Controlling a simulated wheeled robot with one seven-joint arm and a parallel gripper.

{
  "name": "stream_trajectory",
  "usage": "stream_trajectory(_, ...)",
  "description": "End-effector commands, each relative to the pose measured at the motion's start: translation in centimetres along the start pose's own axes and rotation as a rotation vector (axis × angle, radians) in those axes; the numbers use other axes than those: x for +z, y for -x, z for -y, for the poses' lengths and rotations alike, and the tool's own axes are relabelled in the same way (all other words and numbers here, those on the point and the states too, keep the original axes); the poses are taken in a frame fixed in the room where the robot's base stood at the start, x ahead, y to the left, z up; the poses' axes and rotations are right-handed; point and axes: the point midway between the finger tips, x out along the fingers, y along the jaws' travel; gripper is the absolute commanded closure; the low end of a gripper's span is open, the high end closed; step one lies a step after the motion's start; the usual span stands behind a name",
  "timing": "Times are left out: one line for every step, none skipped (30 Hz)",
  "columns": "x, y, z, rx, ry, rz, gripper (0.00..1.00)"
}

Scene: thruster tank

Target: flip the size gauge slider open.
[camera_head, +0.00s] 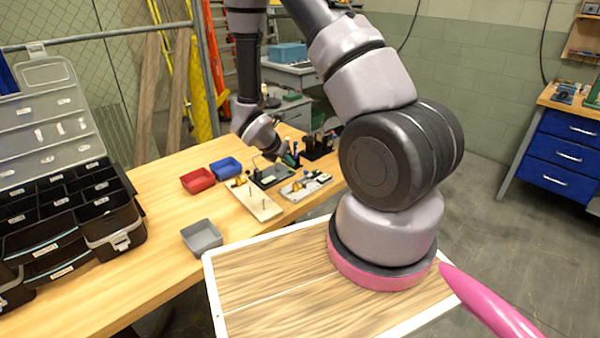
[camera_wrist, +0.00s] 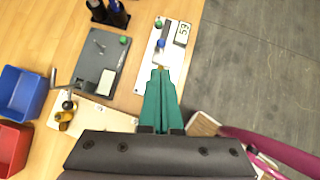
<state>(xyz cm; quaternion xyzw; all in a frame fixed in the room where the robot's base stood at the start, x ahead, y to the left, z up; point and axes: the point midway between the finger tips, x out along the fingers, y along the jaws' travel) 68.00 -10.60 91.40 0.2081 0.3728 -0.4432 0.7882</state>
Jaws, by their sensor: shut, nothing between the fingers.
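A white plate (camera_wrist: 148,74) lies below and ahead of my fingertips in the wrist view. It carries a dark slot, a blue knob (camera_wrist: 161,43), a green knob (camera_wrist: 158,23) and a small display (camera_wrist: 182,33) with digits. I take this for the size gauge, with the blue knob perhaps its slider; I cannot tell whether it stands open. The plate also shows in the head view (camera_head: 312,188). My gripper (camera_wrist: 160,72) has teal fingers, shut and empty, their tips just short of the blue knob. They hide part of the plate. I cannot tell any contact.
A grey board (camera_wrist: 96,68) with a green knob lies left of the plate. A pale board (camera_wrist: 100,113) with brass parts is nearer. Blue (camera_head: 225,167) and red (camera_head: 198,180) bins and a grey bin (camera_head: 201,236) stand left on the bench. A black toolbox (camera_head: 70,215) stands farther left.

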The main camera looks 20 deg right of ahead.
Motion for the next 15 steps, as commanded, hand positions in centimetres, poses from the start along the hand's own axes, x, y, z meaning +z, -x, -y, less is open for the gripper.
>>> stream_trajectory(0.0,0.0,0.0,0.000,0.000,0.000,1.00)
stream_trajectory(0.0,0.0,0.0,0.001,0.000,0.000,1.00)
stream_trajectory(0.0,0.0,0.0,0.000,-0.001,0.000,1.00)
stream_trajectory(0.0,0.0,0.0,0.000,-0.001,0.000,1.00)
stream_trajectory(0.0,0.0,0.0,0.000,-0.001,0.000,1.00)
stream_trajectory(0.0,0.0,0.0,0.000,-0.002,0.000,1.00)
stream_trajectory(0.0,0.0,0.0,0.000,-0.002,0.000,1.00)
stream_trajectory(0.1,-0.1,0.0,0.000,-0.002,0.000,1.00)
stream_trajectory(0.1,-0.2,0.0,-0.001,-0.002,0.000,1.00)
stream_trajectory(0.1,-0.4,0.0,-0.001,-0.003,0.000,1.00)
stream_trajectory(0.1,-0.7,0.0,-0.001,-0.002,0.000,1.00)
stream_trajectory(0.1,-1.2,0.0,-0.002,-0.002,0.000,1.00)
stream_trajectory(0.1,-1.6,0.1,-0.003,-0.003,0.000,1.00)
stream_trajectory(0.1,-2.1,0.1,-0.004,-0.002,0.000,1.00)
stream_trajectory(0.1,-2.8,0.1,-0.004,-0.004,0.000,1.00)
